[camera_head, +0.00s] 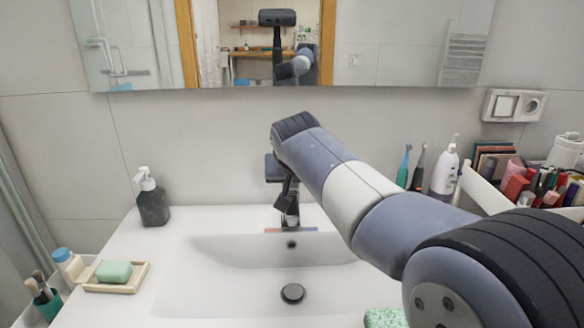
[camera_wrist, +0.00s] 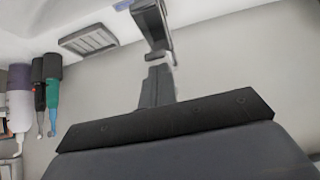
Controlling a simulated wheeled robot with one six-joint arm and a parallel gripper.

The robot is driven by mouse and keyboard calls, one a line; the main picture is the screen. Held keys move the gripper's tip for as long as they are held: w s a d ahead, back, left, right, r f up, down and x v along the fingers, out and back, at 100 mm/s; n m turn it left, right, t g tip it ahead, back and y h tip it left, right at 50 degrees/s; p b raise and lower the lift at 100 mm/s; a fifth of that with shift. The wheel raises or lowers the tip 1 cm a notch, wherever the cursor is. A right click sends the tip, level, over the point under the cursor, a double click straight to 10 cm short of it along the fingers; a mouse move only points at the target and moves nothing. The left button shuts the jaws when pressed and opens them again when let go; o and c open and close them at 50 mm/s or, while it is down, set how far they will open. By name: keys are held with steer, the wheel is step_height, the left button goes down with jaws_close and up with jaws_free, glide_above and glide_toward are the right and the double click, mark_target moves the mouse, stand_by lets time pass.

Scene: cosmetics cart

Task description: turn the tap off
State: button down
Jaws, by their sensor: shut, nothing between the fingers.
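The tap (camera_head: 289,218) stands at the back of the white sink, just in front of the wall, largely covered by my gripper in the head view. A red and blue strip shows at its base. In the wrist view a shiny grey part, apparently the tap (camera_wrist: 151,25), comes down from the top edge. My gripper (camera_head: 288,192) points down over the tap. In the wrist view its fingers (camera_wrist: 157,68) are together and empty, with their tips close to the tap; I cannot tell whether they touch. The tap's handle position and any water flow cannot be made out.
A dark soap dispenser (camera_head: 152,200) stands left of the sink. A soap dish (camera_head: 116,277) holds green soap at the front left. Toothbrushes (camera_head: 404,167), a white pump bottle (camera_head: 445,170) and a full cosmetics cart (camera_head: 487,190) are at the right. A mirror hangs above.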

steer(key=shift+f, duration=0.1)
stand_by(0.3)
steer(key=shift+r+p, duration=0.55)
step_height(320, 180, up, 4)
steer(key=p, duration=0.3)
steer(key=shift+w+f, duration=0.15)
steer(key=shift+f, duration=0.1)
steer(key=v, duration=0.9)
steer(key=shift+r, duration=0.25)
steer(key=x, duration=0.3)
steer(key=s+b+x, duration=0.1)
steer(key=x, duration=0.3)
steer(key=f+b+x, duration=0.1)
steer(key=x, duration=0.3)
steer(key=shift+s+a+f, duration=0.1)
steer(key=shift+a+f, duration=0.05)
steer(key=shift+f, duration=0.05)
steer(key=shift+s+f+b, duration=0.25)
steer(key=shift+f+b, duration=0.8)
steer(key=shift+f, duration=0.05)
